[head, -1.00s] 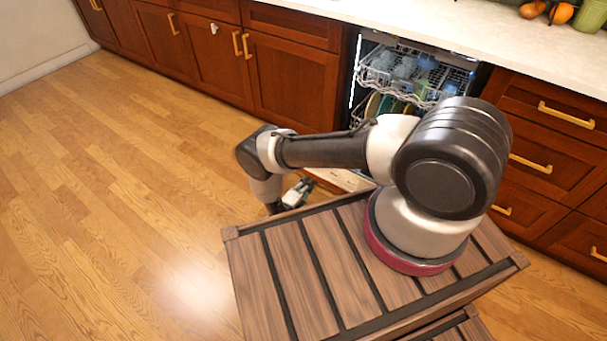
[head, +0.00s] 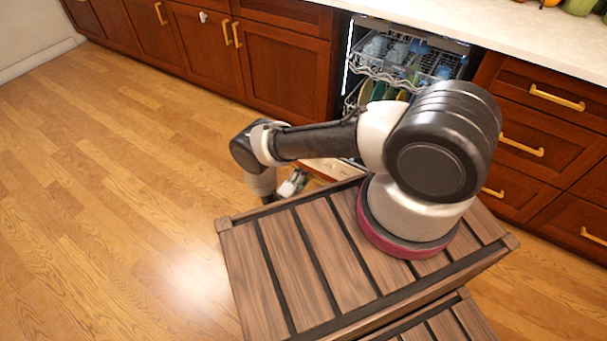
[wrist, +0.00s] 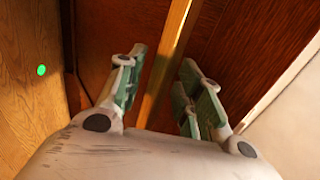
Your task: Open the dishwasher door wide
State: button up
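The dishwasher (head: 410,60) is open, with its racks showing under the counter. Its door is swung down, and a pale strip of its inner side (head: 330,168) shows behind my arm; the rest is hidden by my arm and base. In the wrist view the door's brown wood front (wrist: 235,45) fills the middle. A gold handle bar (wrist: 172,45) runs between the fingers of my gripper (wrist: 163,62), with visible gaps on both sides. My gripper is open around the bar. In the head view my gripper (head: 292,184) is low beside the door, its fingertips unclear.
Brown cabinets (head: 285,70) stand left of the dishwasher, and drawers with gold handles (head: 540,150) stand to the right. A pale counter (head: 500,28) runs above. Racks hold cups and plates. The wooden floor (head: 110,190) at left is clear.

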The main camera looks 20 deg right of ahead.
jog(key=v, duration=0.7)
jog(key=shift+s+a, duration=0.2)
